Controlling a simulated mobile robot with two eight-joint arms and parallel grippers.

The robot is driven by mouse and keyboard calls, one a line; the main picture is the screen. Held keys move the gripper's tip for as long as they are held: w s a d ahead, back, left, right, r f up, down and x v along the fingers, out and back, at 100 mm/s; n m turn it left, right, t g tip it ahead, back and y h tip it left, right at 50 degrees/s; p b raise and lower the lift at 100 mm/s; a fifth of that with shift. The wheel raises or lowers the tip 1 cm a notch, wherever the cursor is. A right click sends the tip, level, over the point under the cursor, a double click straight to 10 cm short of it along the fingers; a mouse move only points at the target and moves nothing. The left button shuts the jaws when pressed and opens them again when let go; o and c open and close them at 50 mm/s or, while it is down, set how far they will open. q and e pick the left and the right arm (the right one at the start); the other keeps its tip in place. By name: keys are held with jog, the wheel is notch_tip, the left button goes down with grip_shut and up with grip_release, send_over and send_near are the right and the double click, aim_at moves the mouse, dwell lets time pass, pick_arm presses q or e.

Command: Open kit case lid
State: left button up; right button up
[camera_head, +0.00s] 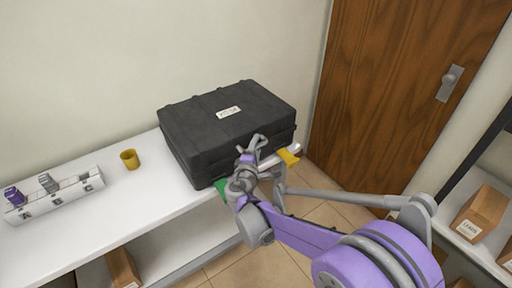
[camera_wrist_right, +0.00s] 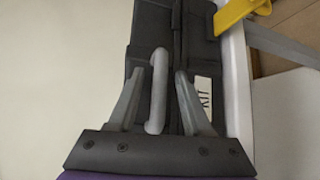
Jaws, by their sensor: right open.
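The black kit case (camera_head: 215,128) stands on the white shelf with its lid down. A white label (camera_head: 228,112) is on its top. My right gripper (camera_head: 258,143) is at the front face of the case. In the right wrist view the case (camera_wrist_right: 148,25) is close ahead, with a white KIT label (camera_wrist_right: 203,92) partly hidden behind a finger. The right gripper (camera_wrist_right: 160,73) is open, and a light grey handle (camera_wrist_right: 158,85) shows between its fingers. I cannot tell whether the fingers touch it. My left gripper is not in view.
A yellow cup (camera_head: 130,159) and a white rack (camera_head: 55,195) with labelled slots stand left on the white shelf (camera_head: 110,222). A yellow piece (camera_head: 287,157) and a green piece (camera_head: 221,187) are at the shelf's front edge. A wooden door (camera_head: 400,90) is to the right.

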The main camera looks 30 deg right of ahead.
jog(key=shift+c, duration=0.2)
grip_shut()
dwell(1.3)
